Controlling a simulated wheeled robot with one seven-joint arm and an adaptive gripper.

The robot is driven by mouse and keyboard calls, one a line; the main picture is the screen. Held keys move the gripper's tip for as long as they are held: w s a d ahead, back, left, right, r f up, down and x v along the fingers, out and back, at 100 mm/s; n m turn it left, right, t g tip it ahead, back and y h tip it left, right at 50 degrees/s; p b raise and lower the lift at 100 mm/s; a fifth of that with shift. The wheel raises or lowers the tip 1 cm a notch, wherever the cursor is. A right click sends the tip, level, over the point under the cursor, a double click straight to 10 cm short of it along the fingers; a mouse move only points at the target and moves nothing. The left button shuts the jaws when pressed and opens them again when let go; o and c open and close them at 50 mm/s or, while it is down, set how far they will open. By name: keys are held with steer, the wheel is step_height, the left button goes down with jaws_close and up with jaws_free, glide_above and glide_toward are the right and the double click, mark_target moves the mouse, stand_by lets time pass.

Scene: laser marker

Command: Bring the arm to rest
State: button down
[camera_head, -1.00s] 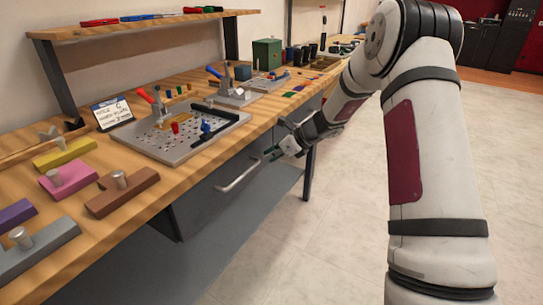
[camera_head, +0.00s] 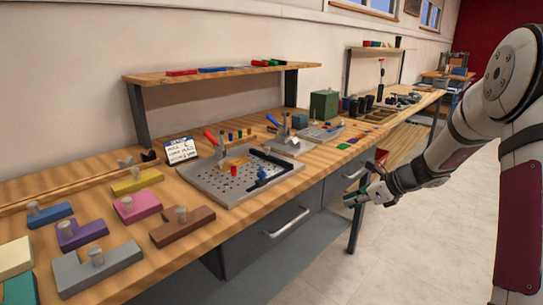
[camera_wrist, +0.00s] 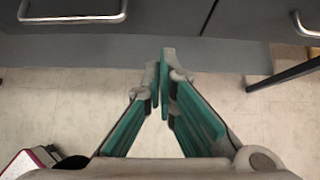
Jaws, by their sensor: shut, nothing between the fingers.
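My gripper (camera_head: 352,200) is off the front of the bench, over the floor, to the right of the drawer handles in the head view. My arm reaches to it from the right edge of the picture. In the wrist view its green-padded fingers (camera_wrist: 164,80) come together at the tips, with nothing held between them. Pale floor lies below them, and the grey drawer fronts are beyond.
The wooden bench (camera_head: 80,185) carries a perforated metal plate (camera_head: 215,190) with clamps, several coloured blocks such as a brown block (camera_head: 190,228), and a green box (camera_head: 324,104). A drawer handle (camera_head: 287,222) sticks out at the front. The floor (camera_head: 420,250) is clear.

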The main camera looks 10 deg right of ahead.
steer(key=s+a+r+n+g, duration=0.2)
steer(key=s+a+r+n, duration=0.55)
steer(key=s, duration=0.25)
steer(key=s+a+r+n+g, duration=0.2)
steer(key=s+a+r+n, duration=0.5)
steer(key=s, duration=0.3)
steer(key=s+d+f+n+g+h, duration=0.1)
steer(key=s+n+h, duration=0.2)
steer(key=s+n, duration=0.7)
steer(key=s+f+n+g+h, duration=0.1)
steer(key=s+n+g+h, duration=0.15)
steer(key=s, duration=1.35)
step_height(320, 180, up, 20)
steer(key=n+t+p, duration=0.1)
steer(key=t+p, duration=0.3)
steer(key=p, duration=1.4)
steer(key=shift+s, duration=0.15)
steer(key=shift+r+h, duration=0.1)
steer(key=shift+h, duration=0.15)
